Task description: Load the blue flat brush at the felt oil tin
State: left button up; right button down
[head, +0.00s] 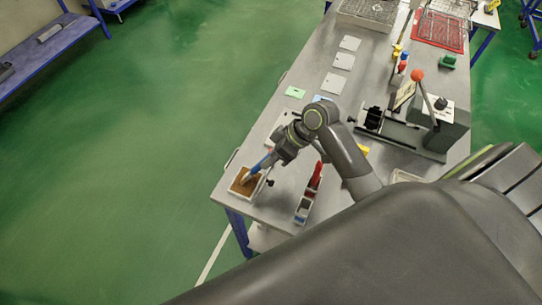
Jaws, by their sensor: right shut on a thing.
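My right gripper (274,157) is near the front left corner of the workbench, pointing down and left. It is shut on the blue flat brush (262,163), whose blue handle shows just past the fingers. The brush's pale lower end (247,177) points down over the felt oil tin (240,188), an open, light-rimmed tray with a brown inside. The brush end overlaps the brown area; I cannot tell whether it touches the felt. My left gripper is out of view.
A narrow holder (303,210) with red-handled items stands right of the tin. A lever press (430,120) with a red knob stands farther right. White cards (343,62) and a green card (295,92) lie on the workbench (300,75). A red mat (440,32) is at the back.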

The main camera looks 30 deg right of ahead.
dwell(0.5)
jog(key=shift+r, duration=3.45)
